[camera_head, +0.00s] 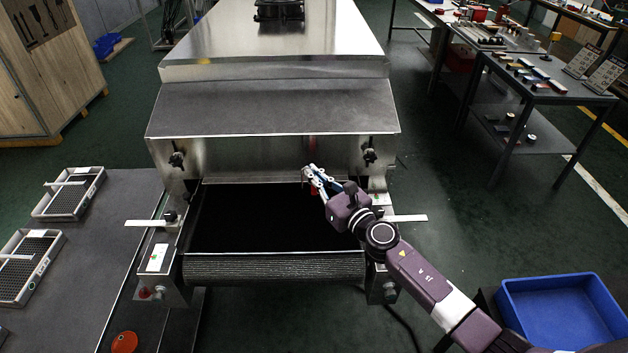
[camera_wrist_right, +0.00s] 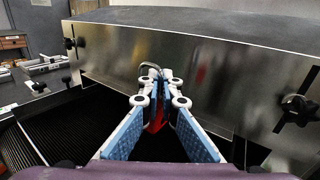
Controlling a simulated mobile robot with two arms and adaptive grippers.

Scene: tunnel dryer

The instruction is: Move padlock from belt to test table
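The padlock has a red body (camera_wrist_right: 156,121) and a grey shackle (camera_wrist_right: 151,68); both show between the fingers in the right wrist view. In the head view only small red bits show beside the fingers. My right gripper (camera_head: 313,178) is over the far right part of the black belt (camera_head: 250,225), close to the dryer mouth. Its fingers (camera_wrist_right: 160,95) are close together on the padlock. Whether the padlock touches the belt is hard to tell. My left gripper is not in view. No table is clearly marked as the test table.
The steel dryer hood (camera_head: 270,108) rises just beyond my right gripper. A grey table (camera_head: 90,270) with wire-mesh trays (camera_head: 68,193) is at the left. Tables with small coloured items (camera_head: 535,80) stand at the back right. A blue crate (camera_head: 562,310) is at the lower right.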

